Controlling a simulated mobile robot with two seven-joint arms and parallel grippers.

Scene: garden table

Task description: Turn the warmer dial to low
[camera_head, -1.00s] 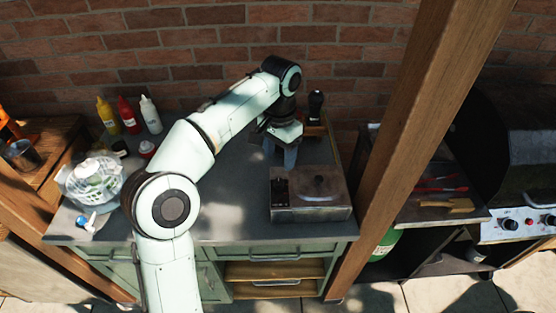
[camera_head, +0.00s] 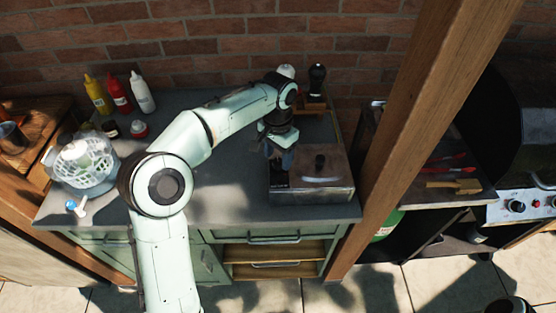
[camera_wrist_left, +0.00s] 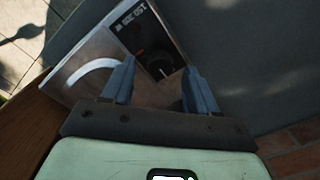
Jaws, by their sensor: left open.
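The warmer is a metal box (camera_head: 318,188) with a handled lid on the right part of the counter. In the left wrist view the warmer (camera_wrist_left: 75,85) shows a black control panel (camera_wrist_left: 128,25) with white lettering and a small red mark. The dark round dial (camera_wrist_left: 159,62) has a white pointer line and sits on this panel. My left gripper (camera_head: 283,158) is over the left part of the warmer, and its arm hides the dial in the head view. In the wrist view the left gripper (camera_wrist_left: 155,78) is open, its blue-grey fingers apart on either side of the dial. Whether they touch it is unclear.
Sauce bottles (camera_head: 122,94) and a clear bowl-like container (camera_head: 85,165) stand at the counter's left. A wooden rack with shakers (camera_head: 317,80) is behind the warmer. A wooden post (camera_head: 420,130) rises at its right. The counter's middle is bare.

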